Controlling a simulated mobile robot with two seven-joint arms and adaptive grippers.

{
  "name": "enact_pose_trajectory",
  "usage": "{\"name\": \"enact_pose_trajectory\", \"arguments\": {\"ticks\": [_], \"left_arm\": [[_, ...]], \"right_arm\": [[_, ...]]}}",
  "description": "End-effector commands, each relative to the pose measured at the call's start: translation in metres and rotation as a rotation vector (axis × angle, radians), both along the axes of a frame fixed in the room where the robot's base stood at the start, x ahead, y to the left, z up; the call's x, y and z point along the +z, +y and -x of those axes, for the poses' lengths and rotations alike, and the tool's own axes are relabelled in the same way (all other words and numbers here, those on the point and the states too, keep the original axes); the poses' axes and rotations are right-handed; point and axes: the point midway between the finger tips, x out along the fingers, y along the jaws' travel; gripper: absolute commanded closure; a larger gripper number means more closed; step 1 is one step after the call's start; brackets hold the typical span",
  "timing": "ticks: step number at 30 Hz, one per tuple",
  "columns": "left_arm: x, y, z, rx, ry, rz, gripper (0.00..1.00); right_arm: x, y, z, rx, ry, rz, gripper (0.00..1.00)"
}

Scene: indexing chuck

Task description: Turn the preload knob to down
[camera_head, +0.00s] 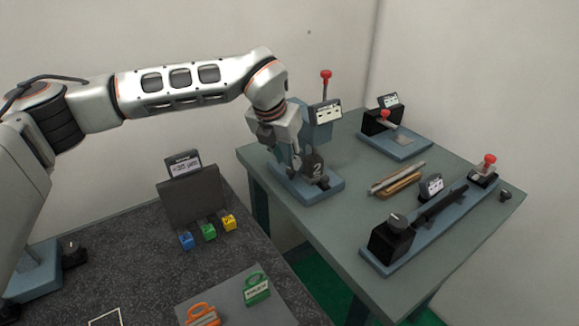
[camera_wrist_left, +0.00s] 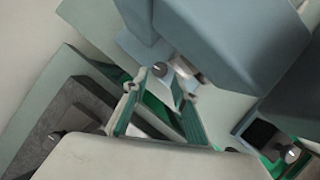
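My left gripper (camera_head: 291,160) reaches down at the blue-grey chuck station (camera_head: 320,132) on the green-grey table. In the left wrist view, its green-padded fingers (camera_wrist_left: 167,86) stand apart. A small dark round-ended part (camera_wrist_left: 160,69) and a pale shaft (camera_wrist_left: 186,74) show beyond the fingertips, beside the blue-grey housing (camera_wrist_left: 232,45); I cannot tell if they touch. A dark block marked "2" (camera_head: 314,165) is just right of the gripper. No readable label says which knob is the preload knob. My right gripper is not in view.
A red-knobbed lever (camera_head: 326,75) rises behind the station. Another red-knobbed fixture (camera_head: 394,135) and a long blue rail (camera_head: 435,222) share the table. A wooden holder with bars (camera_head: 398,180) lies between. Coloured blocks (camera_head: 208,231) sit on the dark left counter.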

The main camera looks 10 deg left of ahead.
Motion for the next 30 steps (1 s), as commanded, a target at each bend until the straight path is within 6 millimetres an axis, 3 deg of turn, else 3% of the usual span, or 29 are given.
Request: {"name": "enact_pose_trajectory", "arguments": {"ticks": [3,9,19,22,30], "left_arm": [[-0.018,-0.002,-0.006,0.0,0.002,-0.001,0.73],[-0.035,-0.004,-0.013,0.0,0.001,0.001,0.73],[-0.038,-0.004,-0.015,-0.001,0.0,0.0,0.73],[-0.038,-0.004,-0.015,-0.001,0.0,0.0,0.99],[-0.037,-0.003,-0.016,-0.046,0.0,-0.001,1.0]], "right_arm": [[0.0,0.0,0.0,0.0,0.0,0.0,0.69],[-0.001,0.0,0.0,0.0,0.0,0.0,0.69],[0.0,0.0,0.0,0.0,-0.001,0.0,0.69],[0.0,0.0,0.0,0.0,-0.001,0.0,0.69],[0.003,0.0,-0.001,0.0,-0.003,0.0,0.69]]}}
